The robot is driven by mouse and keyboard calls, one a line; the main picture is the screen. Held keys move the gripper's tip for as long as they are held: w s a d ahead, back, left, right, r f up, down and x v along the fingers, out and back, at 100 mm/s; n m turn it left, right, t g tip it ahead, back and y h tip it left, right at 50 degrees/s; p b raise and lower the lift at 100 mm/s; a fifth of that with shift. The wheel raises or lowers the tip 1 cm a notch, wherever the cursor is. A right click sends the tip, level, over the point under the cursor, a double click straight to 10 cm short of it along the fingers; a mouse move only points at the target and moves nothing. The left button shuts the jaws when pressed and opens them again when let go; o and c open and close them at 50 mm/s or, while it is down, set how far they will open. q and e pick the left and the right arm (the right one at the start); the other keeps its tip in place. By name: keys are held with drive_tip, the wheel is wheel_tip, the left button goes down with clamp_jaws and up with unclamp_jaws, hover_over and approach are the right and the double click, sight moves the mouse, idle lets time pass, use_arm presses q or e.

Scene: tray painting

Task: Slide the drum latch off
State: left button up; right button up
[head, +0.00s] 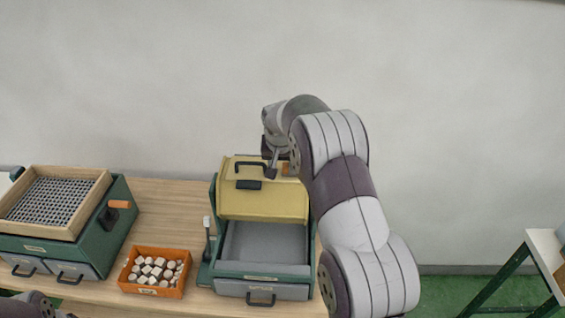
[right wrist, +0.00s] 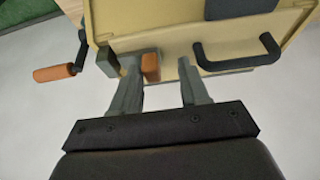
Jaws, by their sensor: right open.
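The yellow drum (head: 262,207) stands tilted up in a green housing, with a black handle (head: 250,164) and a dark plate (head: 248,185) on its face. The latch, a small orange tab (right wrist: 151,67) beside a grey block, sits at the drum's edge in the right wrist view. My right gripper (right wrist: 160,82) is open there. The tab lies between its fingertips, nearer the left finger, which overlaps the grey block; I cannot tell whether they touch. In the head view my right gripper (head: 272,168) is at the drum's upper right, partly hidden by my arm. My left gripper is out of view.
An open grey drawer or tray (head: 265,245) lies below the drum. An orange bin (head: 130,276) of pale pieces and a green sieve box (head: 115,222) stand left on the wooden table (head: 165,205). A crank with an orange grip (right wrist: 54,73) shows in the wrist view.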

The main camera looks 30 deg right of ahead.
drive_tip(key=b+v, duration=0.1)
drive_tip(key=v, duration=1.1)
drive_tip(key=shift+r+b, duration=0.25)
drive_tip(key=shift+b, duration=0.1)
drive_tip(key=shift+s, duration=0.1)
drive_tip(key=shift+a, duration=0.1)
